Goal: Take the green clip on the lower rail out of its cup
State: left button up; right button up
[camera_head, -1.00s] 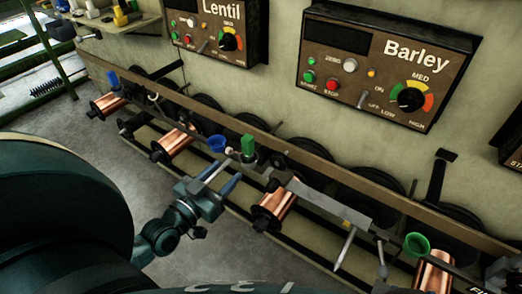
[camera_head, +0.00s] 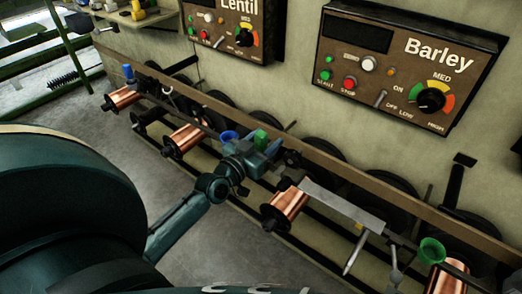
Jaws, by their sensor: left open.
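The green clip (camera_head: 261,137) stands upright on the lower rail, right of a blue cup (camera_head: 230,136). My left gripper (camera_head: 262,152) is open and right at the green clip in the picture, covering its lower part. Whether the fingers touch or straddle the clip cannot be told. The seat of the clip is hidden behind the gripper. A green funnel-shaped cup (camera_head: 432,250) is farther right along the rail. My right gripper is not in view.
Copper spools (camera_head: 286,208) hang along the rail, with another spool (camera_head: 187,139) to the left. A wooden board (camera_head: 330,165) runs behind them. The Barley control box (camera_head: 400,65) is on the wall above. A flat grey bar (camera_head: 333,206) lies right of the gripper.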

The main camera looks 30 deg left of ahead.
pick_arm(q)
jog(key=shift+c, duration=0.2)
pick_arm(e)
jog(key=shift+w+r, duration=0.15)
pick_arm(q)
jog(key=shift+c, duration=0.8)
grip_shut()
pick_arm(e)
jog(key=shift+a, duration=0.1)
pick_arm(q)
jog(key=shift+r, duration=0.15)
notch_tip(320, 180, up, 10)
jog(key=p, duration=0.4)
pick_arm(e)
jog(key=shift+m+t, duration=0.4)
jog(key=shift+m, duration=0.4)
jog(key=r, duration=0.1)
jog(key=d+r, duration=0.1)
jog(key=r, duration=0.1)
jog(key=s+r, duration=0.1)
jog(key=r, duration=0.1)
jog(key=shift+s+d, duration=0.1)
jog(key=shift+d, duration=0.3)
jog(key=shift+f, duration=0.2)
